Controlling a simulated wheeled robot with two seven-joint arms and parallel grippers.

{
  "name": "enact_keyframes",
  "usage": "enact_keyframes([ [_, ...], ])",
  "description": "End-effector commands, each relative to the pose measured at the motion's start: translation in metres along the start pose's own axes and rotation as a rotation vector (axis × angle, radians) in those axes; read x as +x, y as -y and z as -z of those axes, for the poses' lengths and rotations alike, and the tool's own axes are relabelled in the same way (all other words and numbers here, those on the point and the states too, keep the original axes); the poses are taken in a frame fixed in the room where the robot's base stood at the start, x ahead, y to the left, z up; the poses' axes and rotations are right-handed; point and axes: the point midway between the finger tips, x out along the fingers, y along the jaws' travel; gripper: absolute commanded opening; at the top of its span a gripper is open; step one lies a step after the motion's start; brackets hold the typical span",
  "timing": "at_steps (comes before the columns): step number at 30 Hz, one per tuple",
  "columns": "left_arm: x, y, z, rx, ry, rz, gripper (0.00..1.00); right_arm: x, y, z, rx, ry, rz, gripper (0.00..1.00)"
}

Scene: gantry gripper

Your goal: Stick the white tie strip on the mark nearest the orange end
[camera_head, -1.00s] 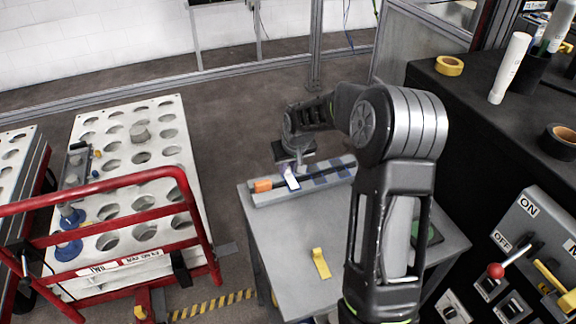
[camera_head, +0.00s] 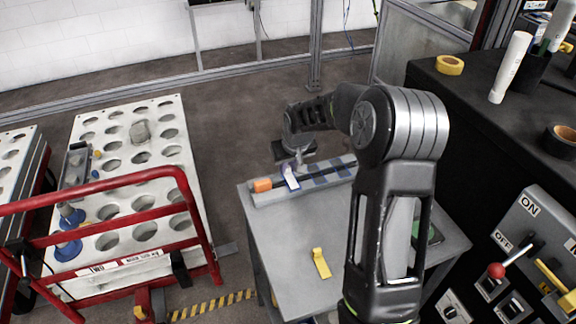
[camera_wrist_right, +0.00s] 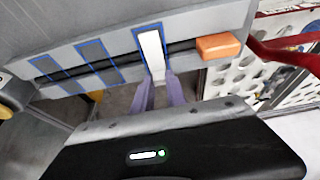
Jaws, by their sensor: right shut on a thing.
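A black cable with an orange end (camera_head: 262,185) lies along a grey block (camera_head: 270,199) on the table. The orange end (camera_wrist_right: 217,45) is right of centre in the right wrist view. Several blue-outlined grey marks run along the block; the nearest to the orange end (camera_wrist_right: 139,39) lies under the white tie strip (camera_wrist_right: 152,46). My right gripper (camera_wrist_right: 159,78) is shut on the strip's near end. The strip (camera_head: 292,182) crosses the cable; whether it touches the mark is unclear. In the head view my right gripper (camera_head: 290,166) is over the block. My left gripper is out of view.
A yellow strip (camera_head: 320,263) lies on the grey table (camera_head: 290,250), whose front is otherwise mostly clear. A red-railed cart (camera_head: 100,190) with a holed white top stands at left. A black bench with tape rolls (camera_head: 450,65) and a switch panel (camera_head: 535,235) is at right.

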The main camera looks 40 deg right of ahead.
Motion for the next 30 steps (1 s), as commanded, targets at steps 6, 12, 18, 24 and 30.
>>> enact_keyframes([
  [6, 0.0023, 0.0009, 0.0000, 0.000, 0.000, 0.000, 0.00, 0.0027, 0.0001, -0.0012, 0.000, 0.000, 0.000, 0.00],
  [12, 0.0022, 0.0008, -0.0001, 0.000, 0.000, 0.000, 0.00, 0.0026, 0.0001, -0.0012, 0.000, 0.000, 0.000, 0.00],
  [18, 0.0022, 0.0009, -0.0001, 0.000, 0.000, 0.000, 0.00, 0.0026, 0.0001, -0.0012, 0.000, 0.000, 0.000, 0.28],
  [24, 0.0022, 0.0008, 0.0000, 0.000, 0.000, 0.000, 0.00, 0.0026, 0.0001, -0.0012, 0.000, 0.000, 0.000, 0.42],
  [30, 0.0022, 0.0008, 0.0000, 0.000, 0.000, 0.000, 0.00, 0.0026, 0.0000, -0.0011, 0.000, 0.000, 0.000, 0.46],
])
